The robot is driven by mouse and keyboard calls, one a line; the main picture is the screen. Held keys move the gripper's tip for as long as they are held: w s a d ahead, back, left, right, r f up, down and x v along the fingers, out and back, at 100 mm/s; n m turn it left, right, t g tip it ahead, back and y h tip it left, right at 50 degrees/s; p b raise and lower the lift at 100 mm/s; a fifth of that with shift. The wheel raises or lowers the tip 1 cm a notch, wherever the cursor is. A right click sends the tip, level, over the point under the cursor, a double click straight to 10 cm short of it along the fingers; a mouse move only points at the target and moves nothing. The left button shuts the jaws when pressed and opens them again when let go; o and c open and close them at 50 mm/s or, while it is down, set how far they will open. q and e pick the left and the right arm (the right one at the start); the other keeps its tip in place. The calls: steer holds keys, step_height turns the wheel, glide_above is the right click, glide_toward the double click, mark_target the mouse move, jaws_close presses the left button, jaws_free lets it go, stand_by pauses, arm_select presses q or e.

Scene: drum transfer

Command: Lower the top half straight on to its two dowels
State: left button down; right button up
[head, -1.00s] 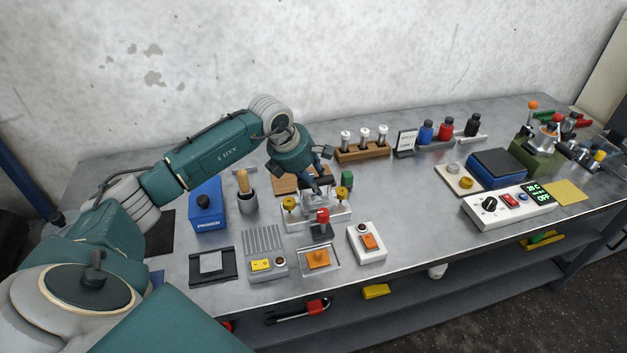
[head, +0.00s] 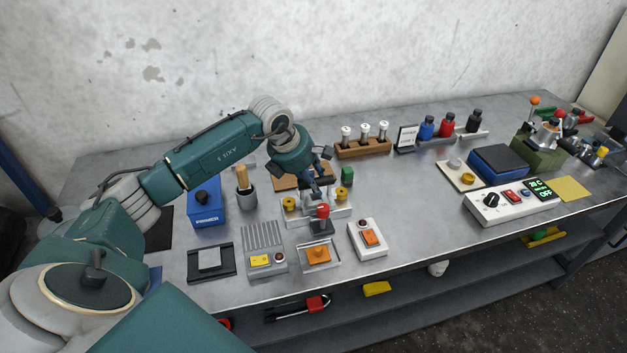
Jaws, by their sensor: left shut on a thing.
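My left gripper (head: 319,190) points down over a pale fixture (head: 337,214) with a yellow knob at each side, the left knob (head: 289,203) and the right knob (head: 342,193). It is shut on a small pale piece between the knobs, which I take for the top half. The fingers and a red-topped dark clamp (head: 322,224) in front hide most of this piece. I cannot make out the two dowels, nor whether the piece touches the fixture. My right gripper is not in view.
A blue box (head: 206,208) and a cup with a brush (head: 246,195) stand left of the fixture. A switch box (head: 368,240) and an orange-centred tray (head: 318,254) are in front.

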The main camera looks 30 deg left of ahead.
arm_select(q)
steer(key=shift+f, duration=0.3)
steer(key=c, duration=1.2)
jaws_free()
steer(key=o, duration=0.6)
steer(key=shift+c, duration=0.2)
steer(key=shift+r, duration=0.1)
steer(key=shift+r, duration=0.5)
steer(key=shift+r+p, duration=1.85)
steer(key=shift+r, duration=1.35)
